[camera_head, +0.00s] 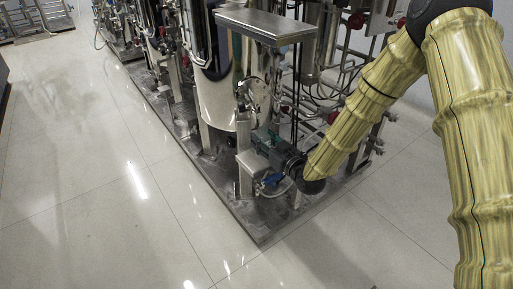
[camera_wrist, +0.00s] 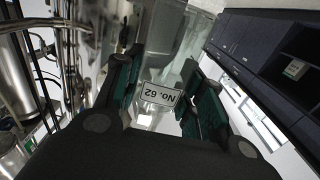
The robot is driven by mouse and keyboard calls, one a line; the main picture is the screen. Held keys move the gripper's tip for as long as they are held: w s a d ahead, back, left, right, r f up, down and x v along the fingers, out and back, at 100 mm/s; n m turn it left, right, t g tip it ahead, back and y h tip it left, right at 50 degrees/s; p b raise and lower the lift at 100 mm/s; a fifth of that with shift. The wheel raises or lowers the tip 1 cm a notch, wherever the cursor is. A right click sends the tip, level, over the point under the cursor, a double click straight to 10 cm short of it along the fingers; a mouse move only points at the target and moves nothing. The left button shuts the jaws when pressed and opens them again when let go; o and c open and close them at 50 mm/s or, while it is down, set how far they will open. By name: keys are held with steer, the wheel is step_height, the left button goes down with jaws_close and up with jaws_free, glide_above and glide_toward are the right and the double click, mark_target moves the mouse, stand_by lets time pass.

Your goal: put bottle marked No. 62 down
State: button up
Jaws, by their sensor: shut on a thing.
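The bottle marked No. 62 (camera_wrist: 160,93) is between the fingers of my gripper in the wrist view. Its white label reads "No. 62" upside down; the rest of the bottle is pale or clear and hard to separate from the background. My gripper (camera_wrist: 158,100) has dark green finger pads on both sides of it and is shut on it. In the head view my gripper (camera_head: 262,142) is low in front of the steel skid, at the end of my yellow-sleeved arm. I cannot make out the bottle clearly there.
A steel skid with a tank (camera_head: 215,85), pipes, hoses and red valve parts stands on a dark base frame (camera_head: 262,232). A flat steel top (camera_head: 265,22) is above my gripper. The pale tiled floor (camera_head: 90,190) is clear at left. Dark cabinets (camera_wrist: 262,45) show in the wrist view.

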steer(key=shift+w+a+f+b, duration=0.55)
steer(key=shift+w+f+b, duration=0.2)
steer(key=shift+f+b, duration=0.1)
steer(key=shift+w+a+f+b, duration=0.5)
steer(key=shift+w+f+b, duration=0.2)
steer(key=shift+f+b, duration=0.15)
steer(key=shift+f, duration=0.15)
steer(key=o, duration=1)
steer(key=shift+c, duration=0.2)
steer(key=shift+s+d+r, duration=0.1)
steer(key=shift+s+r, duration=0.05)
steer(key=shift+r, duration=0.05)
steer(key=p+v, duration=0.4)
steer(key=v, duration=0.7)
steer(key=shift+s+d, duration=0.15)
steer(key=shift+s, duration=0.15)
steer(key=shift+f, duration=0.15)
